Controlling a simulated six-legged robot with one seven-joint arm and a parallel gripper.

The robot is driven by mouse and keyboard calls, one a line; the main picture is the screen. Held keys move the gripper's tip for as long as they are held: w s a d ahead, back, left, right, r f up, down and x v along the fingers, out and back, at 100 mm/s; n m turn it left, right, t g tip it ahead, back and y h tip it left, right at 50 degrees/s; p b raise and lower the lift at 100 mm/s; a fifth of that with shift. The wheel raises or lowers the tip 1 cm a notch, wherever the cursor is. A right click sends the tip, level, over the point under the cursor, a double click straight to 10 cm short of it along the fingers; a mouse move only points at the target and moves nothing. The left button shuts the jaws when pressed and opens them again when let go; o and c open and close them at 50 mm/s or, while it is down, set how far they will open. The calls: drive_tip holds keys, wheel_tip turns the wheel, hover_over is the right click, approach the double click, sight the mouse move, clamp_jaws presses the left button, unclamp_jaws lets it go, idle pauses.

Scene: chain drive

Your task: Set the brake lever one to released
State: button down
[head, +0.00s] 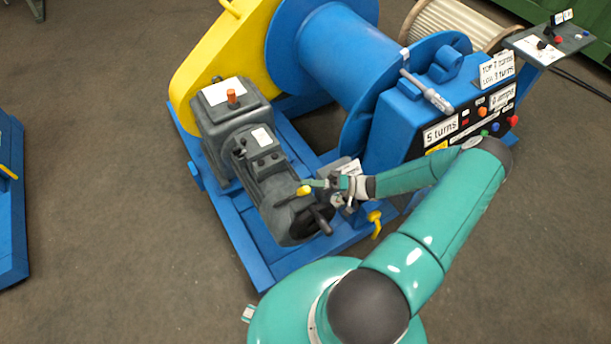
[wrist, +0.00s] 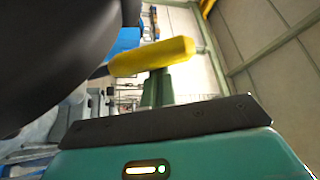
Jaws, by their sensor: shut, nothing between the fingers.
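A yellow-handled lever (head: 302,190) sits on the end of the dark grey motor (head: 268,185); I take it for a brake lever, but no label with a number is readable. In the wrist view its yellow handle (wrist: 152,57) lies across the picture, with a dark rounded body at the left. My gripper (head: 314,183) is at this handle in the head view. In the wrist view the green fingertips (wrist: 158,76) are together, empty, right beside the handle's underside; I cannot tell whether they touch. Another yellow lever (head: 375,219) hangs below right of the gripper.
A black handwheel (head: 318,219) is close below the gripper. The blue drum (head: 338,55) and yellow guard (head: 210,60) stand behind. A blue control box (head: 410,122) with labels and buttons is at the right.

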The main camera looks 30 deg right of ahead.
drive_tip(key=shift+s+a+f, duration=0.15)
drive_tip(key=shift+s+f, duration=0.2)
drive_tip(key=shift+s, duration=0.15)
drive_tip(key=shift+w+r, duration=0.3)
drive_tip(key=shift+w, duration=0.05)
drive_tip(key=d, duration=0.9)
drive_tip(key=shift+s+d+f, duration=0.25)
drive_tip(key=shift+s+d, duration=0.15)
drive_tip(key=shift+s, duration=0.05)
drive_tip(key=shift+r, duration=0.1)
